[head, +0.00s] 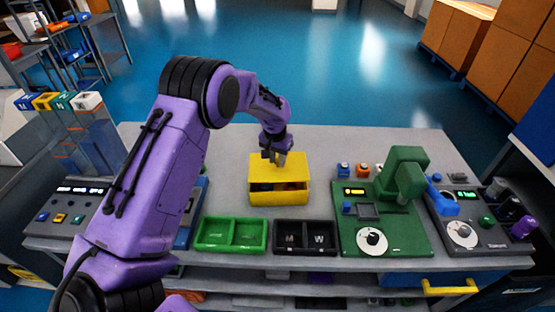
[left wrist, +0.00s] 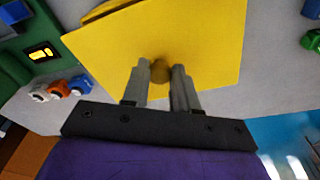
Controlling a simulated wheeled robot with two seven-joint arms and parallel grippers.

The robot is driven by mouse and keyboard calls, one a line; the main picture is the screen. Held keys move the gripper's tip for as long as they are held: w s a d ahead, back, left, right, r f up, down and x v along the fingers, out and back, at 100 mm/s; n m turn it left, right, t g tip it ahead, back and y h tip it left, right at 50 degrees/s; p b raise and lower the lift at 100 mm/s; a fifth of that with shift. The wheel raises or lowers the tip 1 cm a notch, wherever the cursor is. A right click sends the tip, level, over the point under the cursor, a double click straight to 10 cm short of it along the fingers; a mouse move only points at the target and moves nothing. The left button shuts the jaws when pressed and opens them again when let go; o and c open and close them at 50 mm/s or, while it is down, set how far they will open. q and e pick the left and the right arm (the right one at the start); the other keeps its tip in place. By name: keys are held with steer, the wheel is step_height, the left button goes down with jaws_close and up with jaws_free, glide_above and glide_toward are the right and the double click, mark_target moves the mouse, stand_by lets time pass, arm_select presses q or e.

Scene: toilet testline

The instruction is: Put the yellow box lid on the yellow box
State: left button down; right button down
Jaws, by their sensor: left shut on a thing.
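The yellow box (head: 279,199) stands on the grey table, and a dark gap under the lid's front edge shows small dark, blue and red things inside. The yellow lid (head: 291,162) is over the box, covering its back part; whether it touches the rim I cannot tell. My left gripper (head: 274,160) is above the lid, shut on its knob. In the left wrist view, the fingers (left wrist: 160,76) close on the round knob of the lid (left wrist: 205,45). A yellow edge of the box (left wrist: 105,9) shows beyond the lid. My right gripper is not in view.
A green two-compartment tray (head: 231,250) and a black tray (head: 305,251) stand in front of the box. A green machine (head: 385,235) stands to the right, with small coloured items (head: 362,170) behind it. The table behind the box is clear.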

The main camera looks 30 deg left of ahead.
mark_target(277, 162)
arm_select(q)
steer(key=shift+f+p, duration=0.3)
steer(key=shift+f, duration=0.75)
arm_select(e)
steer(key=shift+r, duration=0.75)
arm_select(q)
steer(key=shift+f, duration=0.55)
steer(key=c, duration=0.9)
jaws_free()
steer(key=shift+o, duration=0.2)
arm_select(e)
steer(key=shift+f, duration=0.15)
arm_select(q)
steer(key=shift+r, duration=0.15)
